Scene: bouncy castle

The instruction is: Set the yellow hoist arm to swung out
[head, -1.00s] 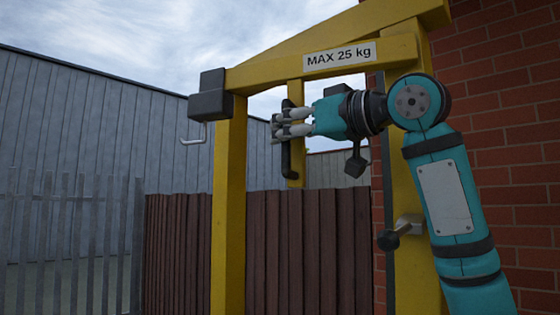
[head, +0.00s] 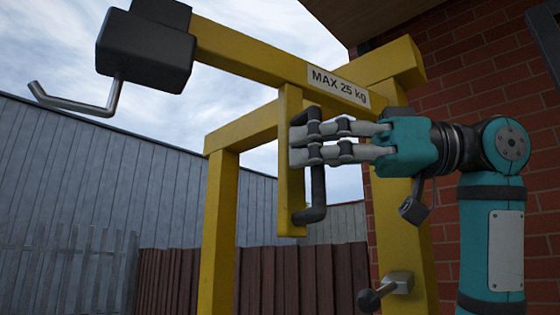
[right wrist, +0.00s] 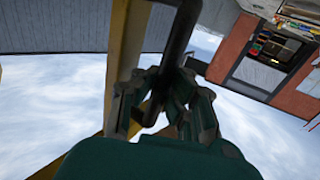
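The yellow hoist arm (head: 255,59), marked MAX 25 kg, stands out from its yellow frame toward me and to the left in the head view. Its grey end block (head: 146,45) and metal hook (head: 75,105) hang clear of the frame. A yellow bar (head: 290,195) drops from the arm and carries a black upright handle (head: 317,190). My right gripper (head: 305,142) is shut on this handle; in the right wrist view, its fingers (right wrist: 163,105) lie on both sides of the black handle (right wrist: 178,40). My left gripper is not in view.
The yellow frame post (head: 217,240) stands behind the arm. A lever with a black knob (head: 370,298) sticks out low on the right post. A brick wall (head: 480,60) is close on the right. A brown fence (head: 270,280) and a grey wall (head: 90,160) lie behind.

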